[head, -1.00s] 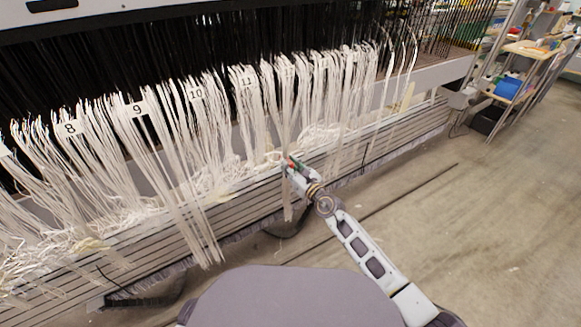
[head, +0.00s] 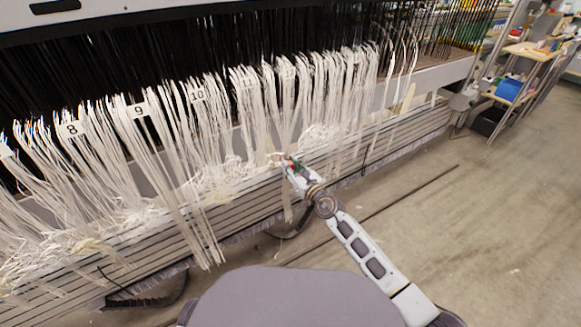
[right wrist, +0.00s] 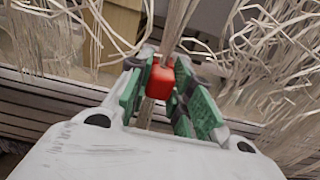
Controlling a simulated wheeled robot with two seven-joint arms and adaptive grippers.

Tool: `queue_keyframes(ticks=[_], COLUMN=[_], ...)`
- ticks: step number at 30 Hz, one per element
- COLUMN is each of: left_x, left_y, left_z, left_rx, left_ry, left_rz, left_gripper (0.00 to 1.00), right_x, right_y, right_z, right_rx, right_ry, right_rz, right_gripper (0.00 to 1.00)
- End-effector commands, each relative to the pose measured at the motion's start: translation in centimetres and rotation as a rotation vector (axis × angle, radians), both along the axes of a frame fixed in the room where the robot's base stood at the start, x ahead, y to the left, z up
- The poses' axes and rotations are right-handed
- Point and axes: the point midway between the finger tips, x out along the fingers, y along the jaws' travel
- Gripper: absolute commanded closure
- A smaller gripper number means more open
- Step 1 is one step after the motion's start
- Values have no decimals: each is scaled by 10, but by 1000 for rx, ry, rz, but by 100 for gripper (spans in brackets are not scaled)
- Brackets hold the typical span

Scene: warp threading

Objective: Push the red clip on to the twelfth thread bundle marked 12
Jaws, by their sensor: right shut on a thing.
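In the right wrist view my right gripper (right wrist: 160,88) is shut on the red clip (right wrist: 160,80), which sits between its green finger pads. A white thread bundle (right wrist: 176,30) runs up from the clip and more thread shows below it; I cannot tell whether the clip is around the threads or only against them. In the head view my right gripper (head: 288,164) is at the thread bundle (head: 287,110) right of the one marked 11 (head: 250,85). The number on that bundle is too small to read. My left gripper is not in view.
Bundles marked 8 (head: 72,128), 9 (head: 139,110) and 10 (head: 197,94) hang to the left. A ridged grey beam (head: 245,200) runs below the threads. Shelving with a blue bin (head: 509,89) stands at the right. The floor (head: 470,230) there is mostly clear.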

Motion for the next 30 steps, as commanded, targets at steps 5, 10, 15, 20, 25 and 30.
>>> queue_keyframes(ticks=[5, 10, 15, 20, 25, 30], left_x=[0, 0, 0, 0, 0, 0], left_y=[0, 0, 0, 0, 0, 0], left_z=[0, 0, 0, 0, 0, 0], left_rx=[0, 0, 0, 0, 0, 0], left_ry=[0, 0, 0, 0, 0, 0], left_rz=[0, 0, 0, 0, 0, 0], left_gripper=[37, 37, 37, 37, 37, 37], right_x=[1, 1, 1, 0, 0, 0], right_y=[0, 0, 0, 0, 0, 0], right_z=[1, 2, 1, 1, 1, 1], right_rx=[1, 2, 1, 1, 1, 1], right_ry=[-2, -1, -2, 0, -1, -1], right_rz=[0, 0, 0, 0, 0, 0], right_gripper=[93, 61, 53, 50, 34, 34])
